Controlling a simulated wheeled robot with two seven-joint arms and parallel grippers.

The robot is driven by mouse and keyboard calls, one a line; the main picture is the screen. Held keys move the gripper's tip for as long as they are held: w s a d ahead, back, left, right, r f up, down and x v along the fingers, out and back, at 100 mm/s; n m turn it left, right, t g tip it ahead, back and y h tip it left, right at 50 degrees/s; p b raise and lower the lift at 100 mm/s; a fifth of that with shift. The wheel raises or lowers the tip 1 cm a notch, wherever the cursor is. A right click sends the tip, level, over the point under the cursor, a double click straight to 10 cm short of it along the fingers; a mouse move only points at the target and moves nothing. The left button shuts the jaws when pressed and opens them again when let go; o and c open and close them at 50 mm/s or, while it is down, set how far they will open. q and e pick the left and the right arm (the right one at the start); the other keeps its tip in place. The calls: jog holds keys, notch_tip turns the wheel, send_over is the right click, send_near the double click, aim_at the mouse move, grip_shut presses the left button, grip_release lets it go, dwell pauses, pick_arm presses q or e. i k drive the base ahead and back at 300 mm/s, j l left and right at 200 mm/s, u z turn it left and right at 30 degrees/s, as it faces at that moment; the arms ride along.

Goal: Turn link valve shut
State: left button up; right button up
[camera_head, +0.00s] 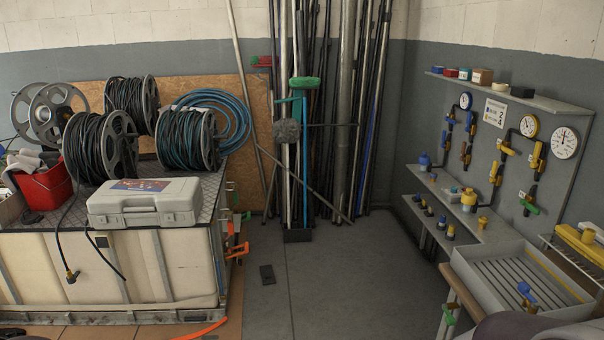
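The valves are on the grey wall at the right. Blue-handled valves (450,121) are at the left of the group, under a round gauge (466,101). Yellow valves (507,147) sit below a second gauge (529,126), and more yellow fittings (537,156) are near a third gauge (565,143). A green handle (529,206) is low on the right pipe. A white sign (495,112) hangs among the pipes. I cannot tell which is the link valve or how its handle is set. Neither gripper is in view.
A shelf (545,101) juts out above the valves. Below are a ledge (487,236) with loose fittings and a slatted tray (475,277). Hose reels (98,147) and a grey case (144,205) sit on a bench at left. The middle floor (340,280) is mostly clear.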

aim_at(463, 145)
jog(key=i+z, duration=0.1)
jog(key=i, duration=0.7)
jog(key=i+j, duration=0.1)
jog(key=i, duration=0.65)
jog(key=i+j+z, duration=0.15)
jog(key=i, duration=0.65)
jog(key=i+l+z, duration=0.15)
jog(key=i+z, duration=0.7)
jog(key=i+j+z, duration=0.2)
jog(key=i+z, duration=0.25)
jog(key=i+j+z, duration=0.4)
jog(key=k+l, duration=0.05)
jog(key=l, duration=0.05)
